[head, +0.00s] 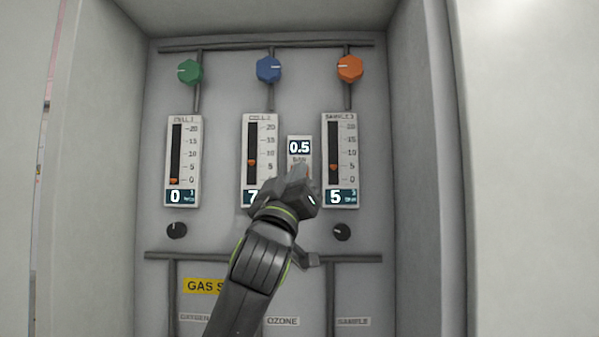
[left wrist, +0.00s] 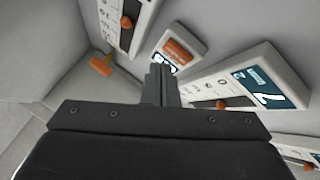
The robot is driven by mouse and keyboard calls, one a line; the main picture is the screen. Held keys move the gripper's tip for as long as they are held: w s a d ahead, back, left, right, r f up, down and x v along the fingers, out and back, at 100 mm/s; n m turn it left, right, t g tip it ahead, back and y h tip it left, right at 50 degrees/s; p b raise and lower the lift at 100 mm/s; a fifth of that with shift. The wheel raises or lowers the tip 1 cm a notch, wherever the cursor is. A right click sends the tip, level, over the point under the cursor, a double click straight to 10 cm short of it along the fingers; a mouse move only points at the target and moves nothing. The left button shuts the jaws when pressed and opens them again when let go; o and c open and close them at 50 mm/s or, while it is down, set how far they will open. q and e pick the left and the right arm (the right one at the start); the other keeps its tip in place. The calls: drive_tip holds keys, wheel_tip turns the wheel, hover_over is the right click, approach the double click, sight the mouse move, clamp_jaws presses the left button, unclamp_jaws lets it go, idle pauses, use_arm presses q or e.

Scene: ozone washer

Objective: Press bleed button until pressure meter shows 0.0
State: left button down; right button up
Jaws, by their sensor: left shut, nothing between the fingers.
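The pressure meter (head: 299,148) is a small pale panel between the middle and right gauges, and its dark display reads 0.5. The orange bleed button (left wrist: 178,51) shows on this small panel in the left wrist view, beside the partly covered display. In the head view my gripper hides most of the button. My left gripper (head: 298,173) is shut and empty, in front of the lower part of the meter panel. In the left wrist view its closed fingers (left wrist: 160,76) point at the panel, covering part of the display. I cannot tell whether they touch it. My right gripper is not in view.
Gauges stand either side: the left one (head: 183,160) reads 0, the middle one (head: 259,145) 7, partly covered, and the right one (head: 340,160) 5. Green (head: 189,70), blue (head: 268,68) and orange (head: 349,68) knobs sit above. Cabinet side walls (head: 422,170) enclose the panel.

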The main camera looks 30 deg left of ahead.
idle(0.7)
use_arm(q)
drive_tip(key=shift+w+a, duration=0.2)
drive_tip(key=shift+w, duration=0.2)
drive_tip(key=shift+w+a+b, duration=0.2)
drive_tip(key=shift+w+b, duration=0.1)
idle(0.6)
drive_tip(key=shift+s+d, duration=0.1)
drive_tip(key=shift+s, duration=0.05)
drive_tip(key=shift+s+d+b, duration=0.3)
drive_tip(key=shift+s+b, duration=0.05)
drive_tip(key=shift+s, duration=0.15)
idle(0.4)
drive_tip(key=s+d, duration=0.1)
drive_tip(key=s, duration=0.1)
drive_tip(key=s+d+b, duration=0.1)
drive_tip(key=s, duration=0.1)
drive_tip(key=shift+s+d, duration=0.1)
drive_tip(key=shift+d, duration=0.2)
